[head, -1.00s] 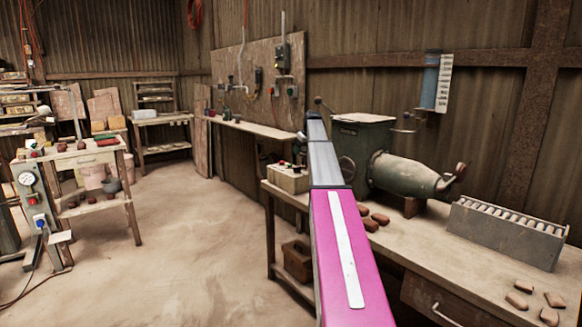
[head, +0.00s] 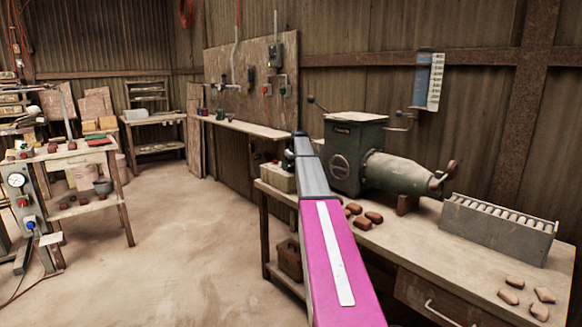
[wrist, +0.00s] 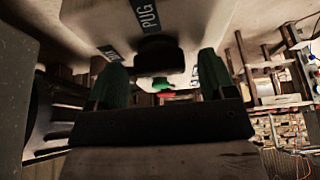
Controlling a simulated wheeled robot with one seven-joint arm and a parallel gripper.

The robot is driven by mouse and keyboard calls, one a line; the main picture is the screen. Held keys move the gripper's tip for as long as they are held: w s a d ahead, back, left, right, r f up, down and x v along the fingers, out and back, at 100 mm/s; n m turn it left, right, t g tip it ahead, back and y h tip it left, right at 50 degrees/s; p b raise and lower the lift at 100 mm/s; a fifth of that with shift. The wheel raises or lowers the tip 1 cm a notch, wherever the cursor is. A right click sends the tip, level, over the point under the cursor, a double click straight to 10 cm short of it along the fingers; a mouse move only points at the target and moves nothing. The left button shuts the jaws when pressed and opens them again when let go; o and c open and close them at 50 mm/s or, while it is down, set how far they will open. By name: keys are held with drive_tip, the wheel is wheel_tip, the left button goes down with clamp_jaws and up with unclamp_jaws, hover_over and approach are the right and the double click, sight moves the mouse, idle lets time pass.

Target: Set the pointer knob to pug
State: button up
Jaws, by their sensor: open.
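The cream control box (head: 275,177) stands at the left end of the workbench in the head view. In the wrist view its pale face (wrist: 100,22) fills the top, with a dark label reading PUG (wrist: 147,15). A black knob (wrist: 160,52) sits just below that label. My gripper (wrist: 161,62) is open, with one green finger on each side of the knob and a gap to each. Where the knob points cannot be told. In the head view my gripper (head: 290,158) is at the box, and my arm hides part of it.
Small green and red parts (wrist: 164,90) show beyond the knob in the wrist view. The green pug mill (head: 355,150) stands right of the box, with brown clay lumps (head: 362,220) before it. A grey rack (head: 500,228) is further right.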

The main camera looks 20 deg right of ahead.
drive_tip(key=shift+c, duration=0.3)
drive_tip(key=c, duration=0.9)
drive_tip(key=m+h, duration=0.1)
drive_tip(key=m, duration=0.3)
drive_tip(key=shift+a+m+h, duration=0.1)
drive_tip(key=shift+m+h, duration=0.2)
drive_tip(key=shift+h, duration=0.1)
drive_tip(key=m+h, duration=0.1)
drive_tip(key=m, duration=0.3)
drive_tip(key=shift+h, duration=0.4)
drive_tip(key=m+g+h, duration=0.1)
drive_tip(key=m, duration=0.4)
drive_tip(key=shift+w+a, duration=0.1)
drive_tip(key=shift+m+g+h, duration=0.6)
drive_tip(key=shift+m+g, duration=0.3)
drive_tip(key=shift+m, duration=1.3)
